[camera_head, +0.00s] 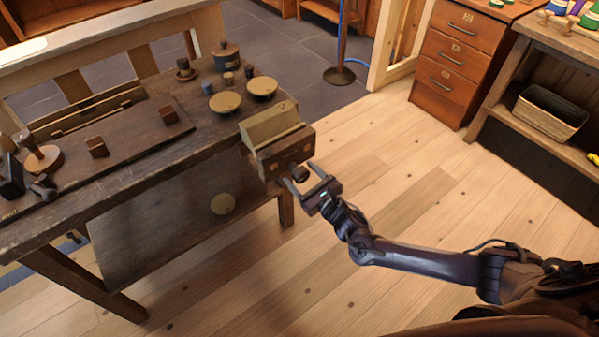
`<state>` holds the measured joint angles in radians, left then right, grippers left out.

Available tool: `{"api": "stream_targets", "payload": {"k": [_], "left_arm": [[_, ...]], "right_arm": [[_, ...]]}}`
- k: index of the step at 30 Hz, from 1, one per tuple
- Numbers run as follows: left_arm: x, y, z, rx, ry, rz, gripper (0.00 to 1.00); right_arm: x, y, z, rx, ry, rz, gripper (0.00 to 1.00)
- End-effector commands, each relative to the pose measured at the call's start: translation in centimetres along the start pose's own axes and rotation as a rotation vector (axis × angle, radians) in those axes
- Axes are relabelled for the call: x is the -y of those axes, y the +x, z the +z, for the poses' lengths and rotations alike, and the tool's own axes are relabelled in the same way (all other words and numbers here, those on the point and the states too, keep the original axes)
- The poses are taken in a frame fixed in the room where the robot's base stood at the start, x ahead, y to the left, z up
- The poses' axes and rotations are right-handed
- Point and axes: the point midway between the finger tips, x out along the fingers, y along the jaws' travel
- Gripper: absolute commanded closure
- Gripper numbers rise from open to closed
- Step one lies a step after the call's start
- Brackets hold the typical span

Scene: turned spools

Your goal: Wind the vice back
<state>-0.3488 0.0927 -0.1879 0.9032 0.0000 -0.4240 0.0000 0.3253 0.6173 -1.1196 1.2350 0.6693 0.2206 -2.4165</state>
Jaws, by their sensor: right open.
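The vice (272,124) is a light wooden block at the right end of a dark workbench (225,137). Its darker front jaw (287,153) faces me and carries a round dark knob (299,173) at its lower middle. My right gripper (303,184) is at the front of the vice, its two fingers apart on either side of the knob or just before it. I cannot tell whether the fingers touch it. My left gripper is not in view.
Spools and round wooden discs (225,102) stand on the bench top. A drawer cabinet (457,60) and a shelf unit with a basket (549,113) stand at the right. A thin post (340,50) stands behind. The plank floor between is clear.

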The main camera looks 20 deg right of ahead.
Motion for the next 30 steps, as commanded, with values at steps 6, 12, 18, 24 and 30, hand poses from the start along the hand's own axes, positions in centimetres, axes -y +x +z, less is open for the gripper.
{"api": "stream_targets", "payload": {"k": [6,12,18,24,30], "left_arm": [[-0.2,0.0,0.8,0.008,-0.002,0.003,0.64],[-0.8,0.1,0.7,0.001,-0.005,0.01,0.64],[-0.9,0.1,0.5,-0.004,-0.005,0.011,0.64],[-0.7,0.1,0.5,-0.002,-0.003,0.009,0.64],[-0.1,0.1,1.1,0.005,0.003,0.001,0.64]], "right_arm": [[0.0,-4.0,0.1,-0.002,-0.001,0.002,0.36],[0.0,-6.0,0.1,0.001,-0.001,0.001,0.36],[0.0,-6.3,0.1,0.003,-0.001,0.0,0.36],[0.0,-6.3,0.1,0.002,-0.001,0.0,0.36],[0.0,-6.3,0.1,-0.001,0.006,-0.001,0.36]]}}
